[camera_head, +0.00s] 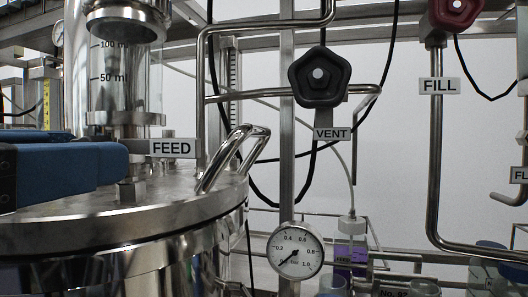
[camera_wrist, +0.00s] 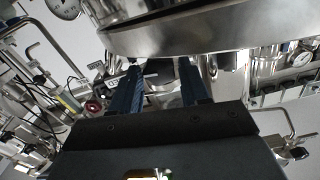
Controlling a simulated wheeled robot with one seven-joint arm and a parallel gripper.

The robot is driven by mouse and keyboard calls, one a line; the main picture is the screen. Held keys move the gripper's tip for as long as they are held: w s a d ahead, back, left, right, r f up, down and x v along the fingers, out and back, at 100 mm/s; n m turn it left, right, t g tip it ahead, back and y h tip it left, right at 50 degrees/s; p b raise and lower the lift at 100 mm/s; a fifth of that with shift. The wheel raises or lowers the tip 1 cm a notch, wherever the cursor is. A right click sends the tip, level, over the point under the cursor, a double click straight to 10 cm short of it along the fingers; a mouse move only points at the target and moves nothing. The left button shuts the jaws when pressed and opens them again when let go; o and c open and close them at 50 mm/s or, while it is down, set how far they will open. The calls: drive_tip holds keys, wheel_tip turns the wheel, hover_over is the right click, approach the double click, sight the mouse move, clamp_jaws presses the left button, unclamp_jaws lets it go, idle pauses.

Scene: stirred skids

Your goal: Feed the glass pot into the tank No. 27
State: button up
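A clear graduated glass vessel (camera_head: 125,75), which looks like the glass pot, stands upright in steel fittings on a steel tank lid (camera_head: 110,215). Its marks read 50 and 100 ml. A FEED label (camera_head: 172,148) sits below it at the right. My gripper (camera_head: 70,172) has blue fingers in front of the stem under the glass, hiding part of it and any FEED handle. In the wrist view my gripper (camera_wrist: 162,85) has its fingers apart below the tank's rim (camera_wrist: 190,35), with a dark part between or beyond them; contact is unclear. I cannot read a 27 on this tank.
A curved steel handle (camera_head: 235,158) rises from the lid. A black VENT knob (camera_head: 318,76) and a red FILL knob (camera_head: 455,10) sit on pipes to the right.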

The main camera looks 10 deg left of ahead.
drive_tip(key=shift+o, duration=1.3)
drive_tip(key=s, duration=0.7)
drive_tip(key=shift+s+a, duration=0.3)
drive_tip(key=shift+s, duration=0.1)
